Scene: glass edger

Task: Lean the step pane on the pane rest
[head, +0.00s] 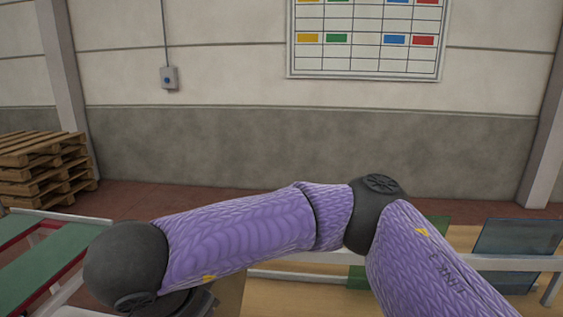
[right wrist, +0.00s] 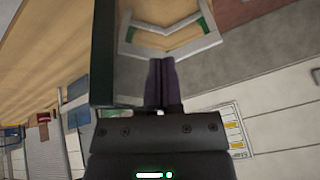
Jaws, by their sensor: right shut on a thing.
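In the right wrist view the two dark fingers of my right gripper (right wrist: 164,82) are close together, shut on a thin thing. A dark green slab (right wrist: 103,50), seen nearly edge-on, stands just left of the fingers and looks like the step pane; its contact with the fingers is not clear. In the head view my purple right arm crosses the picture to the lower left, and its gripper is hidden. A green pane (head: 437,236) and a blue-grey pane (head: 512,252) stand at the right by a white rail (head: 310,274). I cannot tell which thing is the pane rest. My left gripper is not in view.
A green-topped conveyor (head: 38,255) with a white and red frame stands at the left. Stacked wooden pallets (head: 45,170) are behind it. A wall with a chart board (head: 366,40) and a switch box (head: 169,78) closes the back. Floor before the wall is clear.

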